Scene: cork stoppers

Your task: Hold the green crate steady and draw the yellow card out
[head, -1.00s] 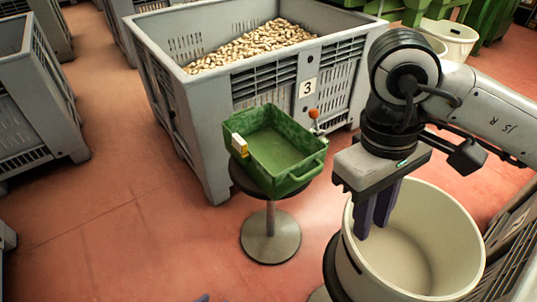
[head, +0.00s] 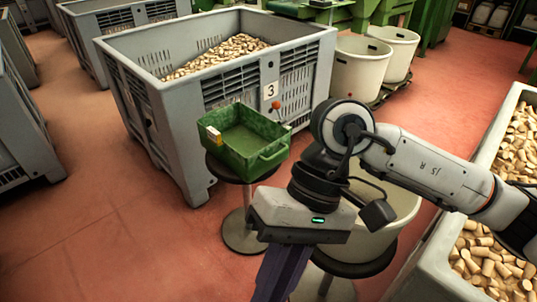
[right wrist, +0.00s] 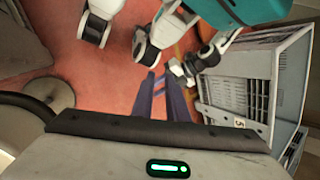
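The green crate (head: 262,163) sits upright on a round dark stool (head: 226,171) in the head view. A small white and yellow piece, seemingly the yellow card (head: 214,138), shows at the crate's left end; how it is held there is too small to tell. My right gripper (head: 275,290) is in front of the crate and to its right, pointing down, apart from it.
A grey bin of corks (head: 130,78), marked 3, stands close behind the crate. An orange ball (head: 277,105) shows near the crate's back right. A pale tub (head: 385,205) stands behind my right arm. More corks (head: 490,262) fill a container at right. Floor at left is clear.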

